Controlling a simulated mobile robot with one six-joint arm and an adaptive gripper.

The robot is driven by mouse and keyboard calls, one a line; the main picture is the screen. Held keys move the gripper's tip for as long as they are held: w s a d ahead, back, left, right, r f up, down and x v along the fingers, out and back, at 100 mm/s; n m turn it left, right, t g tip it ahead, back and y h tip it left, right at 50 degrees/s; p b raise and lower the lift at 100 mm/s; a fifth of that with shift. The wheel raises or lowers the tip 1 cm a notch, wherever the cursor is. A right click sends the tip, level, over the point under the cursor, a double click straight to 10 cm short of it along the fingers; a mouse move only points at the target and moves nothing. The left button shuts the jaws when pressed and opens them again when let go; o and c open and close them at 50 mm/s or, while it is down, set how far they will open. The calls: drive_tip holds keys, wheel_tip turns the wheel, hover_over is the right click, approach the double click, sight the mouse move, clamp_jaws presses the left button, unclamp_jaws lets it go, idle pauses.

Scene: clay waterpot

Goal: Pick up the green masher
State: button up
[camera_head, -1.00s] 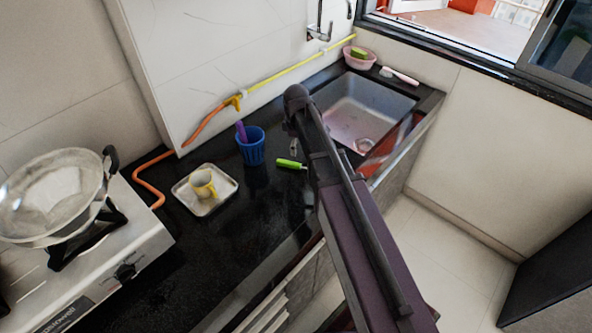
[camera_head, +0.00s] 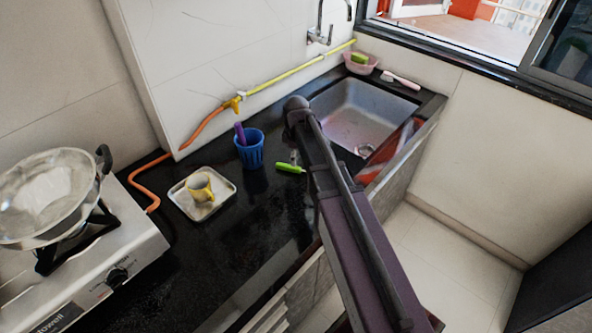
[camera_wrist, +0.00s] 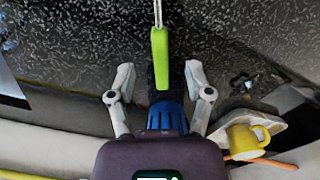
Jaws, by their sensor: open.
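The green masher lies on the black counter, its green handle (camera_head: 290,168) showing just left of my arm in the head view. Its other end is hidden behind the arm there. In the wrist view the handle (camera_wrist: 160,50) points up the picture, with a thin metal wire part (camera_wrist: 157,12) at its far end. My gripper (camera_wrist: 160,72) is open, with one finger on each side of the handle's near part. I cannot tell whether a finger touches it. In the head view the gripper is mostly hidden by the arm.
A blue cup (camera_head: 250,149) with a purple item stands left of the masher; it also shows in the wrist view (camera_wrist: 166,115). A tray (camera_head: 222,184) holds a yellow mug (camera_head: 199,187). The sink (camera_head: 363,112) lies right. The front counter is clear.

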sight(303, 171)
drive_tip(key=shift+f, duration=0.1)
drive_tip(key=shift+f+b, duration=2.55)
drive_tip(key=shift+b, duration=0.05)
clamp_jaws()
